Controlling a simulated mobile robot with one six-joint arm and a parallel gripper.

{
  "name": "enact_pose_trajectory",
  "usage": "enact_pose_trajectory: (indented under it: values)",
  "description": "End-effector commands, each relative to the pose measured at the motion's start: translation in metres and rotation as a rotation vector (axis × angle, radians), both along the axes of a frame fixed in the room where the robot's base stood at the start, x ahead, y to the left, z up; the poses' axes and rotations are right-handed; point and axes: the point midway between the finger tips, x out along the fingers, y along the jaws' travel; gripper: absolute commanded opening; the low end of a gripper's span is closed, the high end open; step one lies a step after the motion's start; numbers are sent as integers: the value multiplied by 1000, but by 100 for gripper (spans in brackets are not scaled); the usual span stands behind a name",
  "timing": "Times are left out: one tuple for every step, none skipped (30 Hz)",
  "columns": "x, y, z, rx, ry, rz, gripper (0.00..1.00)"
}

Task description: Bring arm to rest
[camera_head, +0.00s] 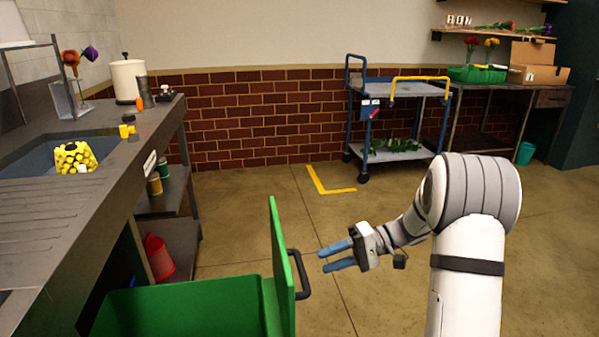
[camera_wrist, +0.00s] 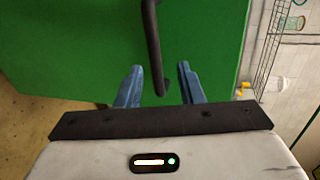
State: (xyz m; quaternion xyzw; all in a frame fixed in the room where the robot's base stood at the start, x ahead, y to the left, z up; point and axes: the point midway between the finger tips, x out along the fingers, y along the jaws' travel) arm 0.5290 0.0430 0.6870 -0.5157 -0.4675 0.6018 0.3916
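My arm stands at the right in the head view. My gripper (camera_head: 336,256) points left, with its two blue fingers apart and nothing between them that I can see in that view. A green bin (camera_head: 190,308) with an upright green panel (camera_head: 284,262) is at the lower middle. A dark handle (camera_head: 302,276) is on the panel, just left of the fingertips. In the wrist view the fingers (camera_wrist: 158,84) are spread, and the dark handle (camera_wrist: 153,45) shows between and beyond them in front of the green panel (camera_wrist: 80,50). I cannot tell whether they touch it.
A dark counter (camera_head: 75,215) with a sink runs along the left. A blue cart (camera_head: 400,95) stands by the brick wall, near a yellow floor mark (camera_head: 325,186). A workbench (camera_head: 500,88) stands at the back right. The middle floor is clear.

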Motion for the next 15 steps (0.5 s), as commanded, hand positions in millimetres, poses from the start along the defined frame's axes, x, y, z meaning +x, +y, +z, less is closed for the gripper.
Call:
enact_pose_trajectory:
  values:
    - [-9, 5, 27, -45, 3, 13, 34]
    - [-16, 7, 39, -78, 12, 22, 34]
    - [-26, 11, 55, -132, 23, 34, 34]
    - [-35, 13, 67, -177, 32, 40, 34]
    - [-44, 15, 80, -225, 39, 47, 34]
    - [-56, 17, 96, -291, 47, 55, 34]
    - [-66, 18, 107, -340, 53, 59, 34]
    - [-75, 18, 117, -388, 55, 61, 34]
    - [-86, 18, 131, -452, 57, 61, 34]
    - [-95, 18, 141, -500, 56, 59, 34]
    - [-104, 17, 151, -547, 55, 57, 34]
    - [-115, 15, 165, -610, 48, 51, 34]
    - [-123, 14, 175, -656, 42, 46, 34]
    - [-131, 12, 185, -700, 36, 39, 34]
    - [-141, 9, 198, -759, 23, 27, 34]
